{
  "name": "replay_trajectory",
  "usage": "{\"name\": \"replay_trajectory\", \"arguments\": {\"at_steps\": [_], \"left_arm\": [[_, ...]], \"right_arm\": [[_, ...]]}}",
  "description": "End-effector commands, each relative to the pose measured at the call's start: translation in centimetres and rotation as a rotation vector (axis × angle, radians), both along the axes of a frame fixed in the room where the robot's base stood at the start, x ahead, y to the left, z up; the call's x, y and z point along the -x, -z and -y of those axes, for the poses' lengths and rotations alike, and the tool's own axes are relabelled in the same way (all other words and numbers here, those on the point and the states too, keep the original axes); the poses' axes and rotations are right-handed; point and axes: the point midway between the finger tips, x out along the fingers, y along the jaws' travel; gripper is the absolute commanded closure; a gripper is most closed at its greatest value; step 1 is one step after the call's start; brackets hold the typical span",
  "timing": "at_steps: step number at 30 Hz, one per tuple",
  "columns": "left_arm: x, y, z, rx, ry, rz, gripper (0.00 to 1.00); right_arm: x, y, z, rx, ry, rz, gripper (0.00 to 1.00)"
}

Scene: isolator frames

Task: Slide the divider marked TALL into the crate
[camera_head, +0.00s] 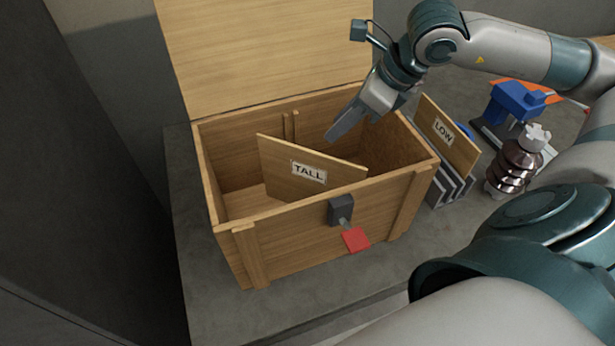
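The wooden divider marked TALL (290,180) is inside the open wooden crate (300,245). It stands askew, its left end higher and its right end by the inside of the front wall. Its lower part is hidden behind that wall. Two upright strips (290,127) form a guide on the back wall, behind the divider. My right gripper (352,128) is over the crate, to the right of and above the divider, apart from it. Its fingers look spread, with nothing between them. My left gripper is out of view.
The crate lid (265,50) stands open at the back. A red tag (356,240) hangs from a dark latch (341,210) on the front. To the right, a divider marked LOW (450,138) stands in a grey rack (450,187), near a brown ribbed object (513,165) and a blue device (517,100).

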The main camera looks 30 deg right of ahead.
Motion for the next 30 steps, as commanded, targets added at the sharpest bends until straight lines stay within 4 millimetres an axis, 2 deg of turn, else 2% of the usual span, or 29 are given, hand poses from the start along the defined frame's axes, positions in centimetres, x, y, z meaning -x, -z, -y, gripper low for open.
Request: {"name": "replay_trajectory", "arguments": {"at_steps": [1, 3, 20, 26, 30], "left_arm": [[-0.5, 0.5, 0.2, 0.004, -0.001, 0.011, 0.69], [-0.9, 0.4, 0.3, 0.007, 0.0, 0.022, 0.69], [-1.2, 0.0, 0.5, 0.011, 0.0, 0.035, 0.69], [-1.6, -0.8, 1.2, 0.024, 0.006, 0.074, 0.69], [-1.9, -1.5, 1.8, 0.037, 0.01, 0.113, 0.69]], "right_arm": [[0.0, 1.0, 0.0, 0.0, 0.0, 0.0, 0.71], [0.0, 1.2, 0.0, 0.0, 0.0, 0.0, 0.71], [-0.3, 1.6, -0.2, -0.001, 0.0, 0.0, 0.71], [-1.2, 3.6, -0.9, -0.004, -0.002, -0.003, 0.71], [-2.2, 5.7, -1.5, -0.004, -0.001, -0.004, 0.71]]}}
